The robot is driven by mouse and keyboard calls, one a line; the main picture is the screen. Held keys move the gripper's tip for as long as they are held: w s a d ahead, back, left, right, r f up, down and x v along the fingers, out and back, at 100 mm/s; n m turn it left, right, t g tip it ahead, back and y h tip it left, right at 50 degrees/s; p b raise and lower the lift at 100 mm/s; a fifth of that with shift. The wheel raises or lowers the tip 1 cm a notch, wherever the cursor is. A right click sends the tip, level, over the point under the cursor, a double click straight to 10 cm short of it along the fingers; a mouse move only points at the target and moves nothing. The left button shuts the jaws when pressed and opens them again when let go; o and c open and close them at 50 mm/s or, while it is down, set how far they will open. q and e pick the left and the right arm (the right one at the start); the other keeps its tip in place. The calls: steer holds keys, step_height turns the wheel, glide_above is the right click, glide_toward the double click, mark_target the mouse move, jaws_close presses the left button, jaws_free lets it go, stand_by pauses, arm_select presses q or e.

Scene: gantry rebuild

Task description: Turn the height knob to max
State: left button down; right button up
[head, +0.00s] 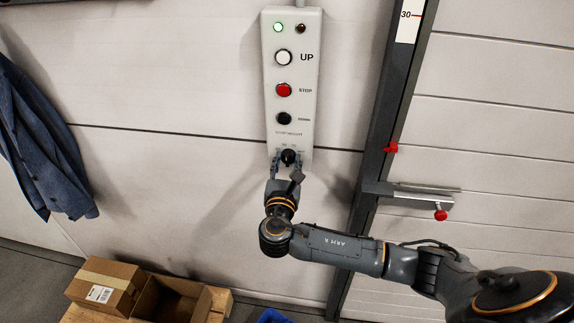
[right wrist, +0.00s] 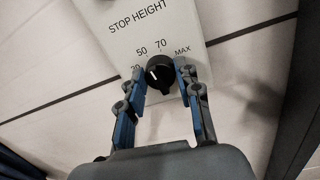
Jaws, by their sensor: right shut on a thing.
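The black height knob (head: 288,157) sits at the bottom of the grey control panel (head: 307,72) on the wall. In the right wrist view the knob (right wrist: 160,73) is under the label STOP HEIGHT, with 50, 70 and MAX around its upper side and a partly hidden number at left. Its small white mark is at its left side, nearer 50 than MAX. My right gripper (head: 287,160) is shut on the knob, one finger on each side; the fingers also show in the right wrist view (right wrist: 161,76). My left gripper is out of view.
The panel has a white UP button (head: 283,57), a red STOP button (head: 284,90) and a black button (head: 284,119). A dark post (head: 375,150) with red pointers stands to the right. Cardboard boxes (head: 105,285) are low at left, below a hanging blue jacket (head: 38,145).

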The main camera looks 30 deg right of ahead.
steer(key=m+b, duration=0.1)
steer(key=m, duration=0.1)
steer(key=m+b, duration=0.1)
steer(key=shift+f+m, duration=0.3)
steer(key=shift+m, duration=0.1)
steer(key=m+b, duration=0.2)
steer(key=m, duration=0.1)
steer(key=shift+m+b, duration=0.3)
steer(key=shift+m, duration=0.1)
steer(key=m+b, duration=0.3)
steer(key=m, duration=0.1)
steer(key=shift+f+m+h, duration=0.1)
steer(key=shift+m+h, duration=0.2)
steer(key=shift+h, duration=0.1)
steer(key=shift+m+b, duration=1.15)
steer(key=shift+m, duration=0.25)
steer(key=o, duration=1.2)
steer(key=shift+r, duration=0.2)
steer(key=shift+c, duration=0.2)
steer(key=shift+s, duration=0.1)
